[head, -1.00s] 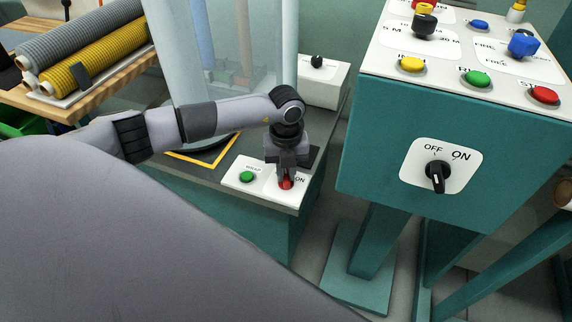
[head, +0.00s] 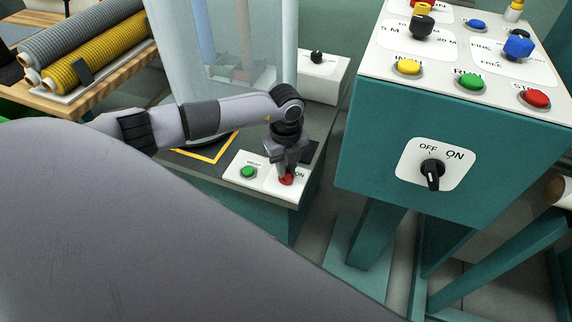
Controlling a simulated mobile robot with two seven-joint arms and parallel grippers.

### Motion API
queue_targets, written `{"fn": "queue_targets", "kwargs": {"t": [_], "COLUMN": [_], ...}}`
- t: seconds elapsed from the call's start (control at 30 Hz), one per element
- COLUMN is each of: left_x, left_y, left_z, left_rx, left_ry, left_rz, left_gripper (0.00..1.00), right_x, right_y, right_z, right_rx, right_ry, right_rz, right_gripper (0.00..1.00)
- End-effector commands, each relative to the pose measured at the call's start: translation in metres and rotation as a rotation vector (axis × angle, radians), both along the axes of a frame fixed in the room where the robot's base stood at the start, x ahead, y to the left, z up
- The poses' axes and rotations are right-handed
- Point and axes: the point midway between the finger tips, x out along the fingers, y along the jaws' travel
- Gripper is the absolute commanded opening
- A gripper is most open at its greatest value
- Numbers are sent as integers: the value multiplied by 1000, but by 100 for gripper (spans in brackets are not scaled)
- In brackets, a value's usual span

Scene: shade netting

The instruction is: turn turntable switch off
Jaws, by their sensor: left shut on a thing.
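The turntable switch is a red knob (head: 287,180) on a small white panel (head: 262,183) at the corner of the teal turntable base. Part of the word ON shows just right of it; any other label is hidden by my gripper. My left gripper (head: 285,172) points down from above and is shut on the red knob. The fingers cover part of the knob, so its exact setting is hard to read. My right gripper is out of view.
A green WRAP button (head: 248,172) sits just left of the knob. A clear wrapped column (head: 222,60) stands behind my arm. At right, a teal control box (head: 390,130) carries several buttons and a black OFF/ON switch (head: 432,172).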

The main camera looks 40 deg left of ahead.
Motion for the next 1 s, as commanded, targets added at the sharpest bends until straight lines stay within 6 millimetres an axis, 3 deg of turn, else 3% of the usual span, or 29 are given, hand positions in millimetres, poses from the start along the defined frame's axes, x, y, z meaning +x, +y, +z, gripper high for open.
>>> {"fn": "queue_targets", "kwargs": {"t": [0.1, 0.13, 0.2, 0.57, 1.0], "left_x": [1, 1, 1, 1, 1], "left_y": [1, 1, 1, 0, 1], "left_z": [1, 1, 1, 5, 67], "left_rx": [0, 1, 0, 0, 0], "left_ry": [-1, -3, -1, -2, -4], "left_rz": [6, 6, 5, 2, 2], "left_gripper": [0, 20, 43, 43, 43], "right_x": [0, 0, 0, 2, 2], "right_y": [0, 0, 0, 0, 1], "right_z": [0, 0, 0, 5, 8], "right_rx": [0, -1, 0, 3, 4], "right_ry": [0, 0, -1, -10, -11], "right_rz": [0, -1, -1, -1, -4], "right_gripper": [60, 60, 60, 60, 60]}}
